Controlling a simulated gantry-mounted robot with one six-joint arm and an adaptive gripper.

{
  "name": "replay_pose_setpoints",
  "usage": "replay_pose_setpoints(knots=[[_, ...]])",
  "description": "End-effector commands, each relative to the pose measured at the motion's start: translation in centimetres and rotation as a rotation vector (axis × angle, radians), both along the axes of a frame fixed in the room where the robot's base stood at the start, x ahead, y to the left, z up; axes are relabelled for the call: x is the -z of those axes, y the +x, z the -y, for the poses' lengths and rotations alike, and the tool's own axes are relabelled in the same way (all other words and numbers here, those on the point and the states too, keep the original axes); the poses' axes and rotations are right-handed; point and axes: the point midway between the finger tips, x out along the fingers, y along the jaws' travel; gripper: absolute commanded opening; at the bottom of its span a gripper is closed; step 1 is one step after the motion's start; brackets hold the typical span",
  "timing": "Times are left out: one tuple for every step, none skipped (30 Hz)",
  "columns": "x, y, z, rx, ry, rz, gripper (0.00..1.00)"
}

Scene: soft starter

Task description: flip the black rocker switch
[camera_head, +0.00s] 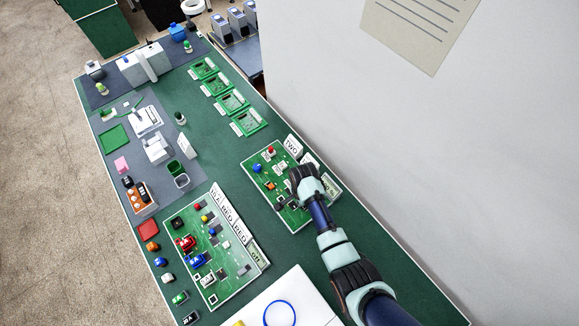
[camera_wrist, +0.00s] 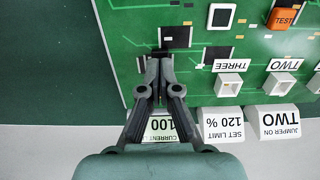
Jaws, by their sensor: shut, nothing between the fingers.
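My gripper (camera_wrist: 158,62) is shut and empty, fingertips together over the green circuit board (camera_wrist: 185,14). Dark parts show at and just beyond the fingertips, partly hidden by them; I cannot tell whether they touch. Black rectangular parts (camera_wrist: 176,37) lie just ahead of the tips, and another black part (camera_wrist: 218,52) lies to their right. A black square in a white frame (camera_wrist: 222,15) sits farther up. I cannot tell for sure which is the black rocker switch. In the head view, my gripper (camera_head: 296,180) hides part of this board (camera_head: 262,184).
White switches marked THREE (camera_wrist: 230,87) and TWO (camera_wrist: 279,84) stand right of the fingers, as does an orange TEST button (camera_wrist: 284,17). Upright label blocks, including SET LIMIT 120 % (camera_wrist: 222,123), line the near edge. A second board (camera_head: 202,243) lies left. A wall (camera_head: 390,140) is close right.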

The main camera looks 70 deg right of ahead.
Motion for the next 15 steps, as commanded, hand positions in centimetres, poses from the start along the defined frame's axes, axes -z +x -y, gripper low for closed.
replay_pose_setpoints(knots=[[-1.1, 0.0, 0.0, 0.000, 0.000, 0.000, 0.00], [-1.4, 0.0, 0.0, 0.000, 0.000, 0.000, 0.00], [-1.7, 0.0, 0.0, 0.000, 0.000, 0.000, 0.00], [-2.0, 0.0, 0.0, 0.000, 0.000, 0.000, 0.00], [-2.3, 0.0, 0.0, 0.000, 0.000, 0.000, 0.00], [-2.7, 0.0, 0.0, 0.000, 0.000, 0.000, 0.00], [-3.0, 0.0, 0.0, 0.000, 0.000, 0.000, 0.00], [-3.2, 0.0, 0.0, 0.000, 0.000, 0.000, 0.00], [-3.6, 0.0, 0.0, 0.000, 0.000, 0.000, 0.00], [-3.9, 0.0, 0.0, 0.000, 0.000, 0.000, 0.00], [-4.2, 0.0, 0.0, 0.000, 0.000, 0.000, 0.00], [-4.5, 0.0, 0.0, 0.000, 0.000, 0.000, 0.00], [-4.8, 0.0, 0.0, 0.000, 0.000, 0.000, 0.00], [-5.1, 0.0, 0.0, 0.000, 0.000, 0.000, 0.00], [-5.3, 0.0, 0.0, 0.000, 0.000, 0.000, 0.00]])
